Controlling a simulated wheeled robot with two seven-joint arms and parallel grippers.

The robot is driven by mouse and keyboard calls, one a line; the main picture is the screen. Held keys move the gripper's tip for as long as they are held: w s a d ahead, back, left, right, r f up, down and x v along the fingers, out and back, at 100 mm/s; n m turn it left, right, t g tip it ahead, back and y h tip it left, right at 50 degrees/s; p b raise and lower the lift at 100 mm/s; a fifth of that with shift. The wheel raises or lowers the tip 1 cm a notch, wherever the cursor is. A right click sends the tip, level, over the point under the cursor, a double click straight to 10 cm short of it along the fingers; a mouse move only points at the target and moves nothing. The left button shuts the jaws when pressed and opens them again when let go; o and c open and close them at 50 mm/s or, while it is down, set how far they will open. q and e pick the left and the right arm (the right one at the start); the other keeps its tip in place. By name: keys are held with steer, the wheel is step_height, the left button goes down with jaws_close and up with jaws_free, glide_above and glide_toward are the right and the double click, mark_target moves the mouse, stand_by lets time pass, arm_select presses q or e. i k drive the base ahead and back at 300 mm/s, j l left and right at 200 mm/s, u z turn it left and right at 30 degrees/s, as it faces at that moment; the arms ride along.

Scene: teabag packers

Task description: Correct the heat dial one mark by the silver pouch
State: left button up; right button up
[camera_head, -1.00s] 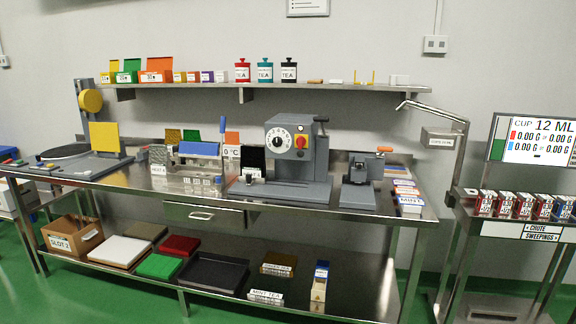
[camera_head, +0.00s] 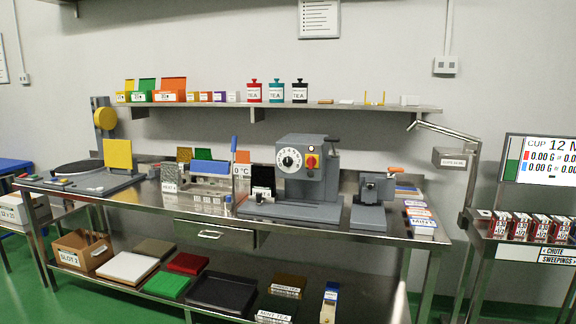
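The heat dial appears to be the round white dial with a black centre knob (camera_head: 290,160) on the front of the grey machine (camera_head: 322,190) at the middle of the steel bench. Its marks and setting are too small to read surely. A red and yellow switch (camera_head: 312,161) sits right of the dial. A small black and silver item (camera_head: 262,186) stands at the machine's left foot; I cannot tell whether it is the silver pouch. Neither of my grippers shows in the view.
The steel bench (camera_head: 150,205) has a blue-topped sealer-like device (camera_head: 210,178) left of the machine and a smaller grey press (camera_head: 372,200) right of it. A shelf (camera_head: 350,106) with tins and boxes hangs above. A scale display cart (camera_head: 540,160) stands at the right.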

mark_target(287, 161)
steer(key=i+j+u, duration=0.15)
steer(key=i, duration=0.55)
steer(key=i+j+u, duration=0.2)
steer(key=i, duration=0.5)
steer(key=l, duration=0.1)
